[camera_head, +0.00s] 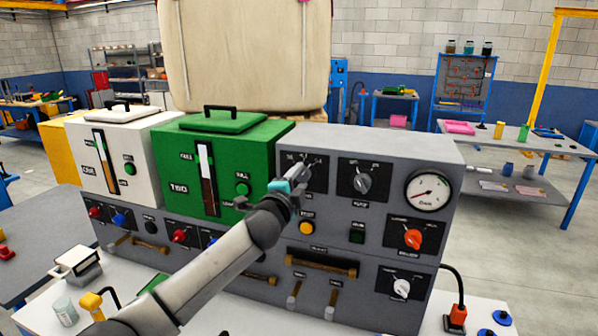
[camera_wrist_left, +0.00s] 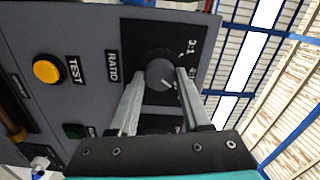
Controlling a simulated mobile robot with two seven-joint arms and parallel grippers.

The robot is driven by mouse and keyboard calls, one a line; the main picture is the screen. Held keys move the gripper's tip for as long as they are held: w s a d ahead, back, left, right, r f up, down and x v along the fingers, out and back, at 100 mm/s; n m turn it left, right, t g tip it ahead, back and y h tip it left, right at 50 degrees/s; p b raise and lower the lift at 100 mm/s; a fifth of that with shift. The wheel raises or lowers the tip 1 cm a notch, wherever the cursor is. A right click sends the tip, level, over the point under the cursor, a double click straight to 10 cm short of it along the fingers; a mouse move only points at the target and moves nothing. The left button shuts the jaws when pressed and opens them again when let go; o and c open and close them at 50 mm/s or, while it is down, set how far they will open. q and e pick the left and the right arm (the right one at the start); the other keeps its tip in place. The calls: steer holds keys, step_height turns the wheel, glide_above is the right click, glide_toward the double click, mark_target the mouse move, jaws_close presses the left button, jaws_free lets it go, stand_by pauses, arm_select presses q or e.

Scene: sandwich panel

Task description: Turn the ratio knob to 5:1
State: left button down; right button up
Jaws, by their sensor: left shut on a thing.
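The ratio knob (camera_wrist_left: 158,72) is a dark round knob on a black plate, with the word RATIO beside it in the left wrist view. My left gripper (camera_wrist_left: 164,73) is shut on it, one finger on each side. A small white mark shows on the knob's face, towards the lower right in that view. The label 3:1 (camera_wrist_left: 189,46) is readable; another label is partly hidden by a finger. In the head view my left gripper (camera_head: 298,174) covers most of the knob at the upper left of the grey panel (camera_head: 330,215). My right gripper is not in view.
A yellow test button (camera_head: 306,228) sits below the knob. A second selector knob (camera_head: 362,183) and a round gauge (camera_head: 428,191) are to its right. The green tank (camera_head: 175,160) and white tank (camera_head: 75,155) stand left. An orange knob (camera_head: 412,239) is lower right.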

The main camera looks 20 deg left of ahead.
arm_select(q)
steer(key=shift+m+p, duration=0.5)
steer(key=shift+m, duration=0.5)
steer(key=shift+c, duration=1.8)
jaws_free()
steer(key=s, duration=1.5)
steer(key=shift+s+a+b, duration=0.15)
steer(key=shift+a+b, duration=0.15)
steer(key=shift+b, duration=0.1)
